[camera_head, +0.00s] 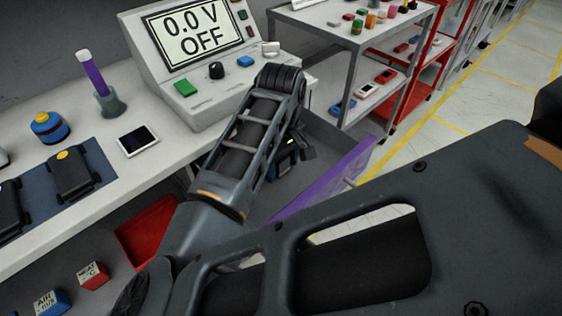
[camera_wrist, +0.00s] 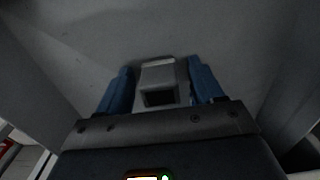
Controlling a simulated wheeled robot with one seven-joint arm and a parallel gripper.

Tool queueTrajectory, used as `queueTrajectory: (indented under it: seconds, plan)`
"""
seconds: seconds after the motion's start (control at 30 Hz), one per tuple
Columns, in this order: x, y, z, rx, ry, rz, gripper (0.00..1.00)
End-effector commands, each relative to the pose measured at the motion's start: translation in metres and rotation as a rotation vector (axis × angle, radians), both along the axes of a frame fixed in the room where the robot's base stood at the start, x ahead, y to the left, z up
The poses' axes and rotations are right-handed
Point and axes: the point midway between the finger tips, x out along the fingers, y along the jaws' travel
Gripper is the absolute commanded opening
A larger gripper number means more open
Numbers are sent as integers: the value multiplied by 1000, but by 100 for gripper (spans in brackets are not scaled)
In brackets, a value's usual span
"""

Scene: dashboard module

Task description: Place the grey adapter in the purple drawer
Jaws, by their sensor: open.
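The purple drawer (camera_head: 345,172) is pulled out below the table, with its purple front facing the lower right and a grey inside. My gripper (camera_head: 288,168) reaches down into it, and my arm hides part of the drawer. In the wrist view, the grey adapter (camera_wrist: 159,82), a light grey block with a dark square opening, is between the two blue fingers of my gripper (camera_wrist: 160,88). The fingers are open beside it. The grey drawer floor and side walls surround them. I cannot tell whether the adapter touches the floor or a finger.
A grey shelf cart (camera_head: 350,45) stands behind the drawer.

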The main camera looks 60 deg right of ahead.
Motion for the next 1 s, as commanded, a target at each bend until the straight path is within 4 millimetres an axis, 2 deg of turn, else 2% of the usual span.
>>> queueTrajectory:
  seconds: [0.17, 0.6, 0.8, 1.0]
  plan:
    - [1, 1, 17, 2, -5, -3, 67]
    - [1, 0, 98, 1, -4, -4, 67]
    - [0, 0, 118, 0, -2, -1, 67]
    - [0, 0, 122, 0, 0, -1, 67]
